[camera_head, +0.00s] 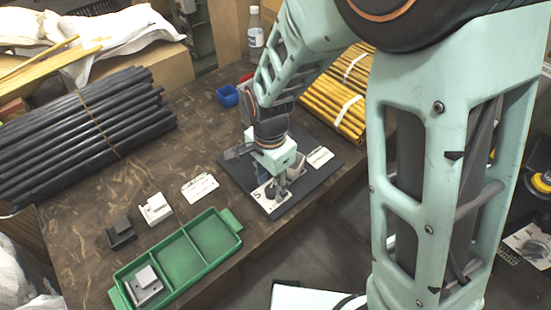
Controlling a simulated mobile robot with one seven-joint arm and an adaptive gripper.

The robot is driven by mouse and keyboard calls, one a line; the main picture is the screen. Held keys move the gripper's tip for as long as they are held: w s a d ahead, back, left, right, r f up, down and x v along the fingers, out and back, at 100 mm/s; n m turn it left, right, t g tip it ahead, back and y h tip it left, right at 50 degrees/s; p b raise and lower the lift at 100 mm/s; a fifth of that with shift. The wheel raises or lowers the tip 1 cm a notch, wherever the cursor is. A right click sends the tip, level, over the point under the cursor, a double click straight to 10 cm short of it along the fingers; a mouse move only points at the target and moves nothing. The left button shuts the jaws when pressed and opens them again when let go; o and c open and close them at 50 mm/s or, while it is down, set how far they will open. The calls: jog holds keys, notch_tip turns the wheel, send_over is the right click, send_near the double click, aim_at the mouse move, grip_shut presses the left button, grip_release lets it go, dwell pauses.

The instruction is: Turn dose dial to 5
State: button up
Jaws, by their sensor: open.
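My gripper (281,187) points down over a dark board (234,172) on the workbench, with its jaws open. Just below it on the board lies a white plate (262,200) with a dark mark like a 5 near its left end. The dose dial is mostly hidden by my gripper. I cannot tell its setting, or whether the fingers touch it. A grey part (298,163) shows beside my gripper, partly covered.
A green compartment tray (206,214) with a grey block stands front left. Dark and white blocks (155,208) and white cards (200,188) lie behind it. Black rods (70,130), a blue bin (228,96) and yellow rods (335,100) are farther back. The bench's front edge is close.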

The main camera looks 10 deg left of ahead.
jog(key=shift+f, duration=0.65)
grip_shut()
